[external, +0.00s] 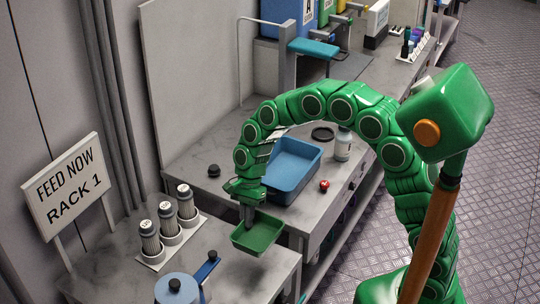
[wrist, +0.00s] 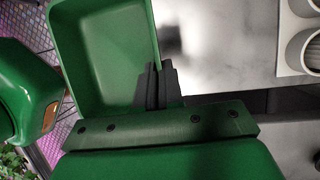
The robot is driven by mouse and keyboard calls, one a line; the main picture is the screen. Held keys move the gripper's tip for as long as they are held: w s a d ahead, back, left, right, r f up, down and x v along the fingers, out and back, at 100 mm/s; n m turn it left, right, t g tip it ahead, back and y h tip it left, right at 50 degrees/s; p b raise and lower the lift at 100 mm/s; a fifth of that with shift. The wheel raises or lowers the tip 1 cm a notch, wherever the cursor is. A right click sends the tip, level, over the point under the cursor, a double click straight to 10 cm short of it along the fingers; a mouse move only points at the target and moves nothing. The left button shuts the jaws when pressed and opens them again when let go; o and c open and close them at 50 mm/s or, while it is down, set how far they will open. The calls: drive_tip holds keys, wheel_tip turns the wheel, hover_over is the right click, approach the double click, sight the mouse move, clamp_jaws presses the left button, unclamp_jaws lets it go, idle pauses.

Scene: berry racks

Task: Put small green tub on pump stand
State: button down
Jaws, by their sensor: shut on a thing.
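The small green tub (external: 262,236) is held in my gripper (external: 246,215), at the front edge of the grey marble-topped bench. The wrist view shows the tub (wrist: 100,50) empty, with my gripper (wrist: 158,85) shut on its side wall near one corner. The tub is off the bench top, over the gap between two bench sections. No thing is labelled as the pump stand. A grey stand with a blue flat top (external: 313,47) is at the back, beside a thin bent tube. A blue round-lidded vessel with a lever (external: 178,288) is at the front.
A larger blue tray (external: 315,158) sits on the bench behind my gripper. A bottle (external: 342,148), a red ball (external: 324,185) and a black knob (external: 214,171) stand around it. A rack of several grey cylinders (external: 153,262) is to the left, near the RACK 1 sign (external: 68,187).

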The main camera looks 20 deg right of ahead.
drive_tip(key=shift+w+a+f, duration=1.75)
drive_tip(key=shift+a+f, duration=0.15)
drive_tip(key=shift+f, duration=0.1)
drive_tip(key=shift+w+a+f, duration=1.7)
drive_tip(key=shift+a+f, duration=0.15)
drive_tip(key=shift+f, duration=0.1)
drive_tip(key=shift+w+a+f, duration=0.15)
drive_tip(key=shift+f, duration=1.6)
drive_tip(key=shift+f, duration=0.15)
drive_tip(key=c, duration=1.3)
unclamp_jaws()
